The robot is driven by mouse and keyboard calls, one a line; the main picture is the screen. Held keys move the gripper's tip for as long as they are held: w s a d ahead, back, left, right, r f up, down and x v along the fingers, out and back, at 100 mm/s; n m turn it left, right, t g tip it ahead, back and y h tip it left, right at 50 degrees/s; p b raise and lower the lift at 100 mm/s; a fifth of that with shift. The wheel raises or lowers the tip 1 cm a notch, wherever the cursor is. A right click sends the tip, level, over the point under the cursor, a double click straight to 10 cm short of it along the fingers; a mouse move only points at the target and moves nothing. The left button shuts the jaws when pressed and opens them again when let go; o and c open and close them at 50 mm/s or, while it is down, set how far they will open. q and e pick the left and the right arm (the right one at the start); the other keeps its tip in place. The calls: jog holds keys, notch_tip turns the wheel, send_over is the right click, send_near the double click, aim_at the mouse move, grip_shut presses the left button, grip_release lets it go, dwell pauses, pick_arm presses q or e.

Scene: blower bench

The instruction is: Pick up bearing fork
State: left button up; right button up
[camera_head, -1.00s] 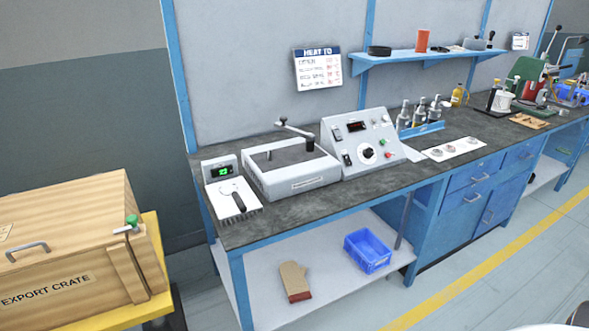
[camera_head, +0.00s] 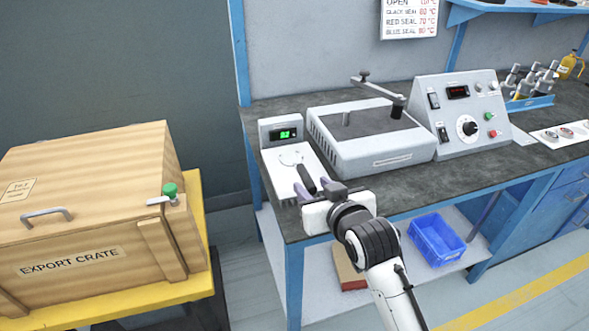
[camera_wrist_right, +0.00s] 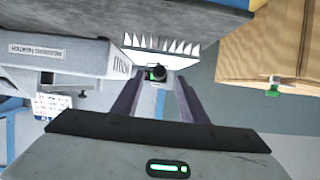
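The bearing fork lies on the white plate of the small unit with a green readout (camera_head: 280,135); its black handle (camera_head: 306,178) points toward the bench front and its pale forked end (camera_head: 291,158) toward the readout. My right gripper (camera_head: 318,188) is at the plate's front edge, by the handle's near end. In the right wrist view its two dark fingers (camera_wrist_right: 157,82) are spread apart, with the round dark handle end (camera_wrist_right: 159,73) showing ahead between their tips, not clamped. My left gripper is not in view.
The grey bearing heater (camera_head: 370,157) stands right of the plate, with a control box (camera_head: 460,118) beyond it. The wooden export crate (camera_head: 85,225) is at the left. A blue bin (camera_head: 436,240) sits on the shelf below the bench (camera_head: 425,185).

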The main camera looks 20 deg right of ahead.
aim_at(307, 179)
jog(key=x, duration=0.3)
jog(key=shift+w+r, duration=0.25)
jog(key=shift+w, duration=0.1)
jog(key=shift+r+b+x, duration=0.15)
jog(key=shift+x, duration=1.45)
jog(key=shift+r+b+x, duration=0.15)
jog(key=shift+x, duration=1.45)
jog(key=shift+w+d+r, duration=0.1)
grip_shut()
